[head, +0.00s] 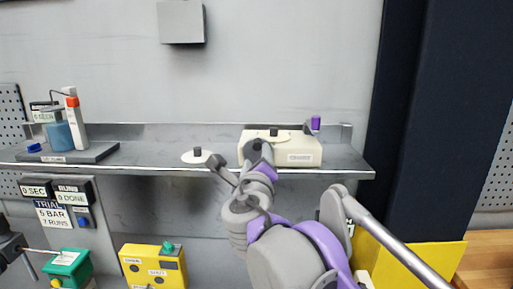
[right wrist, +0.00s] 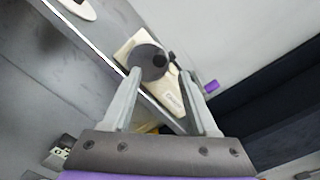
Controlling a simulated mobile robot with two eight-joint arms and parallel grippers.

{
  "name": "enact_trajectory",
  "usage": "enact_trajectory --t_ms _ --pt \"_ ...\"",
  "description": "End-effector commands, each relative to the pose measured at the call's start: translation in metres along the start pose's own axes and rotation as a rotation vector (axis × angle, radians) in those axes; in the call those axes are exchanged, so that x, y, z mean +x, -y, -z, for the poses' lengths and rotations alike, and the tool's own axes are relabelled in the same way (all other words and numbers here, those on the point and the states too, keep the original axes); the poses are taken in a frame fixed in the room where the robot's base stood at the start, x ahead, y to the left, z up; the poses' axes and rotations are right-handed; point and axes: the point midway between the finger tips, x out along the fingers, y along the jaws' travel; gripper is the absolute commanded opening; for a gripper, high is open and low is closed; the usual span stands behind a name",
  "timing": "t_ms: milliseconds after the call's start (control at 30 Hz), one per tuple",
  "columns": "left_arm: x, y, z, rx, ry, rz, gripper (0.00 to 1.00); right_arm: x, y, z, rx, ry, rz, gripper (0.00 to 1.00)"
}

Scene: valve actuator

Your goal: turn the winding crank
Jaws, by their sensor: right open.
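A cream box (head: 308,150) stands on the right end of the grey shelf. A purple crank knob (head: 316,123) on a grey arm sticks up at its right end. In the right wrist view the box (right wrist: 172,94) lies ahead between the fingers, with a dark round disc (right wrist: 147,62) on it. The purple knob (right wrist: 211,87) shows there to the right, outside the fingers. My right gripper (head: 238,162) is open and empty in front of the box's left end, hiding part of it. My left gripper (head: 45,264) is at the lower left edge, partly cut off, its fingers spread.
The shelf (head: 350,174) also holds a white disc (head: 193,157) with a dark knob and, at left, a blue container (head: 58,135) and a white-and-red bottle (head: 75,120). Below are a green box (head: 66,268) and a yellow box (head: 152,267). A dark column (head: 440,120) rises at right.

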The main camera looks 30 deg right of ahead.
Motion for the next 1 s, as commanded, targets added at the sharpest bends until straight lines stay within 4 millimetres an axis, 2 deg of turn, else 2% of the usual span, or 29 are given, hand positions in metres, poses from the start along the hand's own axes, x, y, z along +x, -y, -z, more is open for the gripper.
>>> enact_trajectory --t_ms 100,300,467,700,767,1000 --pt "-0.005 0.000 0.006 0.000 -0.006 0.000 0.50 0.025 0.003 -0.001 0.001 -0.002 0.004 0.59" --pt "-0.008 0.000 0.011 0.000 -0.011 0.000 0.50 0.051 0.002 -0.001 0.002 -0.001 0.002 0.59" --pt "-0.009 0.000 0.012 0.000 -0.012 0.000 0.50 0.059 0.001 0.000 0.002 -0.001 0.001 0.59" --pt "-0.009 0.000 0.012 0.000 -0.012 0.000 0.50 0.060 0.000 0.001 0.002 -0.001 0.000 0.59" --pt "-0.009 0.000 0.012 0.000 -0.012 0.000 0.50 0.060 0.000 0.001 0.003 -0.001 0.000 0.52" --pt "-0.009 0.000 0.012 0.000 -0.012 0.000 0.50 0.060 0.000 0.001 0.003 -0.001 0.000 0.09"
